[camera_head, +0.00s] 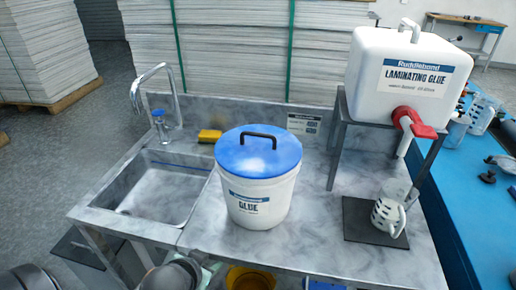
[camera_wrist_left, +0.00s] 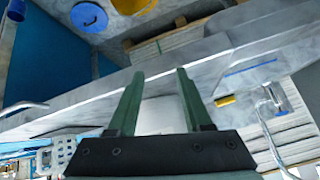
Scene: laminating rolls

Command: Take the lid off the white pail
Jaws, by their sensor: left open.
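The white pail (camera_head: 258,205) stands upright on the grey marbled bench, with a "GLUE" label on its front. Its round blue lid (camera_head: 232,156) sits on top and has a dark arched handle (camera_head: 259,136). My left gripper (camera_head: 206,264) shows partly at the bottom of the head view, by the bench's front edge, below and apart from the pail. In the left wrist view its two green fingers (camera_wrist_left: 158,76) stand apart with nothing gripped. A pale surface shows between them, and I cannot tell whether it is the pail. My right gripper is not in view.
A sink (camera_head: 165,187) with a tap (camera_head: 154,90) lies left of the pail, and a yellow sponge (camera_head: 209,136) behind it. On the right are a large glue container (camera_head: 400,75) on a stand and a white jug (camera_head: 389,216) on a dark mat. A yellow bucket (camera_head: 250,279) is below the bench edge.

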